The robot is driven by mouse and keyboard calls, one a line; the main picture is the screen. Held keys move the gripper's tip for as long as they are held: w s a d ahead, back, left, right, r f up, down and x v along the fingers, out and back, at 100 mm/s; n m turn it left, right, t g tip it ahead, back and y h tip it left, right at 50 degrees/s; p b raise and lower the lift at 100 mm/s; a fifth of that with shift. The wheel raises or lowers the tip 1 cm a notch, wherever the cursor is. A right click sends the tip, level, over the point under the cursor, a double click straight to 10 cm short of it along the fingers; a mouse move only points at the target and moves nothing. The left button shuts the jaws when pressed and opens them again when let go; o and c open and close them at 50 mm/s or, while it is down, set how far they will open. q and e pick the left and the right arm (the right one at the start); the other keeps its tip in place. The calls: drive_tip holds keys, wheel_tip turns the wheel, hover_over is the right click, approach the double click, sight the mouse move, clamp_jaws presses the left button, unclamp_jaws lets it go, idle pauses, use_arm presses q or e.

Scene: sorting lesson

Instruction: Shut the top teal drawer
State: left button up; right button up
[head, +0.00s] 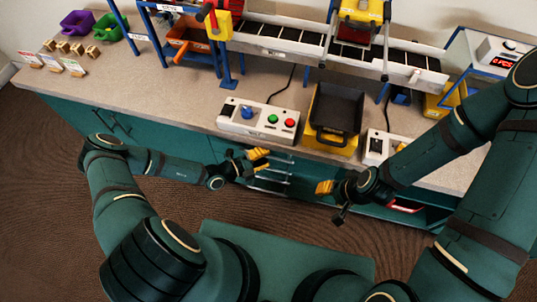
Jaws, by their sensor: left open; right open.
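The teal drawers (283,173) sit one above another in the cabinet front under the counter, with several silver bar handles. The top drawer's front is partly hidden by my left gripper, and I cannot tell how far out it stands. My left gripper (262,160), with yellow fingers, is open and empty at the upper left of the drawer stack. I cannot tell whether it touches the top drawer. My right gripper (326,188), with yellow fingers, is open to the right of the drawers, apart from them.
The counter (190,98) above carries a button box (258,118), a black tray in a yellow frame (334,118), a smaller switch box (380,146) and a conveyor (290,38). Purple (77,23) and green (110,27) bins stand far left. An opening with a red item (405,206) shows lower right.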

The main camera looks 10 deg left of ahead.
use_arm(q)
drive_tip(key=v, duration=1)
drive_tip(key=shift+a, duration=0.2)
drive_tip(key=shift+s, duration=0.1)
drive_tip(key=s+d+r+m+g+y, duration=0.1)
drive_tip(key=s+d+m+g, duration=0.45)
drive_tip(key=m, duration=0.55)
drive_tip(key=s+d+r+m+g+y, duration=0.1)
drive_tip(key=s+d+m+g, duration=0.3)
drive_tip(key=m+g, duration=0.5)
drive_tip(key=w+r+m+t+y, duration=0.1)
drive_tip(key=r+m+t+y, duration=0.1)
drive_tip(key=m, duration=1)
drive_tip(key=w+d+r+m+t+y, duration=0.1)
drive_tip(key=w+r+m+t+y, duration=0.1)
drive_tip(key=m, duration=1)
wheel_tip(320, 180, up, 3)
drive_tip(key=shift+w+r+t+y, duration=0.1)
drive_tip(key=shift+w+t+y, duration=0.35)
drive_tip(key=shift+y, duration=0.65)
drive_tip(key=shift+s, duration=0.15)
